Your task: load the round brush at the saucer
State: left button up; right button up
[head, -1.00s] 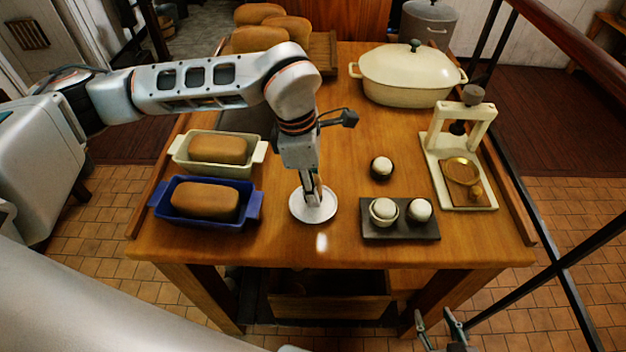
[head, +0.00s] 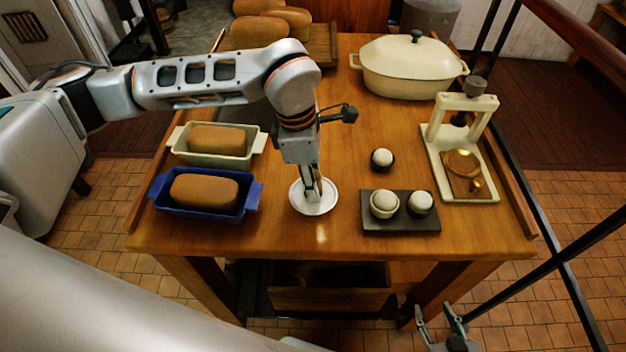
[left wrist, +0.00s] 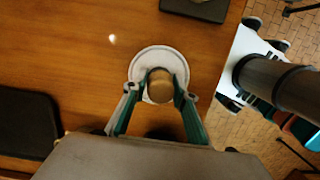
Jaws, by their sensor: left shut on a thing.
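A round white saucer (head: 301,208) lies on the wooden table near its front edge. It also shows in the left wrist view (left wrist: 151,53). My left gripper (head: 312,192) points down over the saucer. In the left wrist view its fingers are shut on the round brush (left wrist: 160,84), whose rounded tan handle end shows between them. The brush's lower end is hidden, so I cannot tell whether it touches the saucer. My right gripper (head: 441,318) is at the bottom of the head view, in front of the table, with its fingers apart and nothing between them.
Left of the saucer are a blue loaf pan (head: 205,210) and a cream loaf pan (head: 237,160), each with a loaf. Right are a dark tray (head: 402,225) with two white balls in cups, another cup (head: 382,160) and a cream press (head: 431,165). A lidded casserole (head: 412,72) stands behind.

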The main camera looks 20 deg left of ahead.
aim_at(316, 174)
pick_arm(q)
jog(key=shift+f+b, duration=0.3)
jog(key=shift+f, duration=0.1)
dwell(0.3)
jog(key=shift+f, duration=0.15)
dwell(1.2)
jog(key=shift+r+p, duration=0.9)
jog(key=shift+r, duration=1.1)
jog(key=shift+r+p, duration=0.7)
jog(key=shift+r, duration=0.9)
